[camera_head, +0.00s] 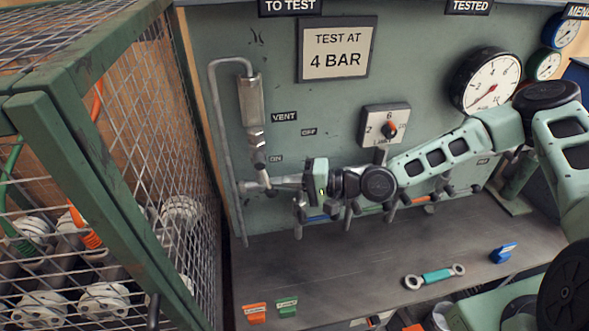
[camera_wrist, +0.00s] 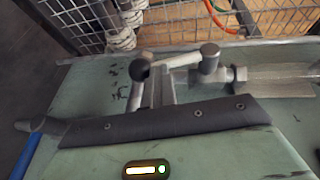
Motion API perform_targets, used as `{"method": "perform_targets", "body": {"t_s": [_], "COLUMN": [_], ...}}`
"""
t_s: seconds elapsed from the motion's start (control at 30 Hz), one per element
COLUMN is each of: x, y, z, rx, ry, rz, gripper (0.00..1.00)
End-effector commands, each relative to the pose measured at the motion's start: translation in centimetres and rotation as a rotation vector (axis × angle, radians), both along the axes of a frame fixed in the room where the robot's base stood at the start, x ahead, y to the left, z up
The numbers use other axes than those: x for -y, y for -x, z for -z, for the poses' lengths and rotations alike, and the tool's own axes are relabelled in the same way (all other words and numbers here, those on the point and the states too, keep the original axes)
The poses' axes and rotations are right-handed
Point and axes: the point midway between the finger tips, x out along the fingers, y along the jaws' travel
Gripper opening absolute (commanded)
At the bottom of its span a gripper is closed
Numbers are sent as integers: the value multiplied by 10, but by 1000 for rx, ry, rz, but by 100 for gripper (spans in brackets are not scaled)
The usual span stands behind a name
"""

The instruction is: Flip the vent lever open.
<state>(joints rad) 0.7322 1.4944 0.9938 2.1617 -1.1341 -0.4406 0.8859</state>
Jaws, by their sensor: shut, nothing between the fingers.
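The vent lever (camera_head: 260,167) hangs down from its valve on the panel's left side, below a silver cylinder (camera_head: 252,100). In the wrist view the lever (camera_wrist: 178,61) runs across the upper middle, with a dark round knob (camera_wrist: 140,70) at its left end. My gripper (camera_head: 275,184) reaches in from the right, close to the lever's lower end. The gripper (camera_wrist: 157,85) is shut and empty, its fingertips close to the lever beside the knob. I cannot tell whether they touch it.
A green-framed mesh cage (camera_head: 170,170) with white flanged parts stands close on the left. A bent pipe (camera_head: 222,130) runs beside the valve. Several other levers hang below my arm. A pressure gauge (camera_head: 488,82) is at right. A wrench (camera_head: 435,277) lies on the bench (camera_head: 350,260).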

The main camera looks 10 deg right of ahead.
Motion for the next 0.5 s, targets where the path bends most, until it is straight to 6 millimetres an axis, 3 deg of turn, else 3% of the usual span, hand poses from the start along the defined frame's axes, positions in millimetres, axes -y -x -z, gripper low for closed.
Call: {"method": "perform_targets", "body": {"t_s": [0.03, 0.17, 0.5], "x": [-2, -7, -14], "y": [0, 0, 1], "z": [12, 12, 13], "rx": [-3, -3, -3], "ry": [-37, -108, -93], "rz": [3, 0, -4], "gripper": [0, 0, 0]}}
